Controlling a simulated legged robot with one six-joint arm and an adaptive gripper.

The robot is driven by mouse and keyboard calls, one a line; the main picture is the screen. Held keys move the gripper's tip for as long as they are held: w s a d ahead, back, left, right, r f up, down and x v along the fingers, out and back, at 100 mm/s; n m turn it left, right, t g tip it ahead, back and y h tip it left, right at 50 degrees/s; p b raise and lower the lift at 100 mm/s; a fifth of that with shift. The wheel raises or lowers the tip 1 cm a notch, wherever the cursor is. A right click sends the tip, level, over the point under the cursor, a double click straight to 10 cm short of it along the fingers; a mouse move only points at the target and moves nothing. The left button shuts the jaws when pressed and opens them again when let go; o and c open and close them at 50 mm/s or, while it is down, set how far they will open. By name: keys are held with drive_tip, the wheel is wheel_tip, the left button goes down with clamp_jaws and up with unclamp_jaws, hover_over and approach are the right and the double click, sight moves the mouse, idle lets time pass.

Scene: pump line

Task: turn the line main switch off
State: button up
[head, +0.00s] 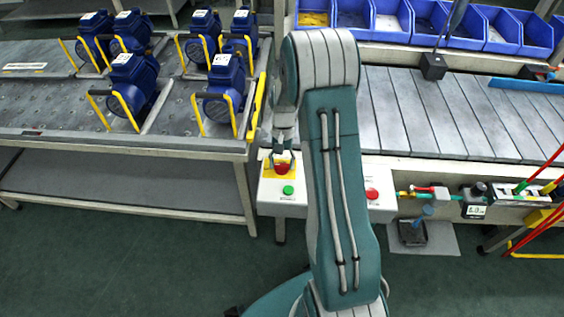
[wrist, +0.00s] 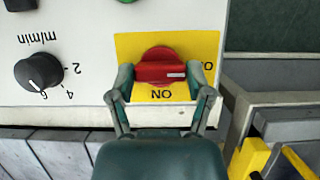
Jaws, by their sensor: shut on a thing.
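The line main switch is a red rotary knob (wrist: 158,68) on a yellow plate (wrist: 183,42), on a light control box (head: 268,200). In the wrist view the ON label, upside down, is below the knob; another label at the right is partly hidden by a finger. The knob's bar lies level, its white mark pointing right toward that label. My gripper (wrist: 166,74) has one finger at each end of the bar and is shut on the knob. In the head view my gripper (head: 283,158) is over the red knob (head: 283,170).
A black dial (wrist: 39,72) marked m/min is left of the switch in the wrist view. A green button (head: 288,190) and a red button (head: 372,194) are on the box front. Blue pumps (head: 133,82) stand on the left bench; a slatted conveyor (head: 440,115) is at the right.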

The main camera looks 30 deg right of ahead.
drive_tip(key=o, duration=1.1)
drive_tip(key=shift+o, duration=0.2)
drive_tip(key=v, duration=1.2)
drive_tip(key=shift+a+r, duration=0.1)
drive_tip(key=shift+a, duration=0.1)
